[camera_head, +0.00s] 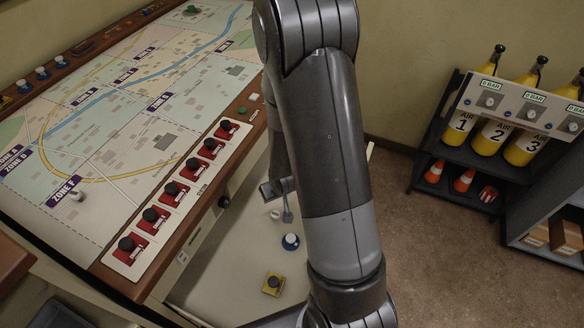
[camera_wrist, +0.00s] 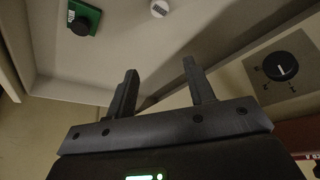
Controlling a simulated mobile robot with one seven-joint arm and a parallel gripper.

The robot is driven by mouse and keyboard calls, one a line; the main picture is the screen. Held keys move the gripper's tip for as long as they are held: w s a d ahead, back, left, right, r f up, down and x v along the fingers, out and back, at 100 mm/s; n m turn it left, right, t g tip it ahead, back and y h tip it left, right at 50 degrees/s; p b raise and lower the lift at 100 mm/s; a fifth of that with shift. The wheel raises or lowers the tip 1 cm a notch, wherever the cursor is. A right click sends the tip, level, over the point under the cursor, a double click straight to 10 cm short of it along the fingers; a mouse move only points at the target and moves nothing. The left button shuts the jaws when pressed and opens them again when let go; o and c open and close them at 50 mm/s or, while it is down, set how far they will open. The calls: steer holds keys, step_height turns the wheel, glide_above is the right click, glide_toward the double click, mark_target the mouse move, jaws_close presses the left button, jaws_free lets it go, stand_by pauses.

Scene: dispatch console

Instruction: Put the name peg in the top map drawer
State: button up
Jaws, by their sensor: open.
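My gripper (camera_head: 278,188) is open, beside the console's right side and above an open, pale drawer (camera_head: 215,275). It also shows in the wrist view (camera_wrist: 160,70), with nothing between its fingers. In the drawer are a small white round piece (camera_head: 275,214), a blue-and-white round piece (camera_head: 290,241) and a yellow block with a black knob (camera_head: 273,284). The wrist view shows a white round piece (camera_wrist: 160,8) and a green block with a black knob (camera_wrist: 84,17). A white peg (camera_head: 77,195) stands on the map near Zone F. I cannot tell which is the name peg.
The sloped map board (camera_head: 110,120) fills the left. Several red blocks with black knobs (camera_head: 172,193) line its near edge. A dial (camera_wrist: 282,70) is close right of my gripper. A rack of yellow air bottles (camera_head: 460,130) stands right. My arm hides part of the drawer.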

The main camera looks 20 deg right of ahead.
step_height(320, 180, up, 12)
steer(key=r, duration=0.1)
steer(key=s+a+r+m+t, duration=0.1)
steer(key=s+r, duration=1.6)
steer(key=r, duration=0.4)
steer(key=shift+r, duration=0.25)
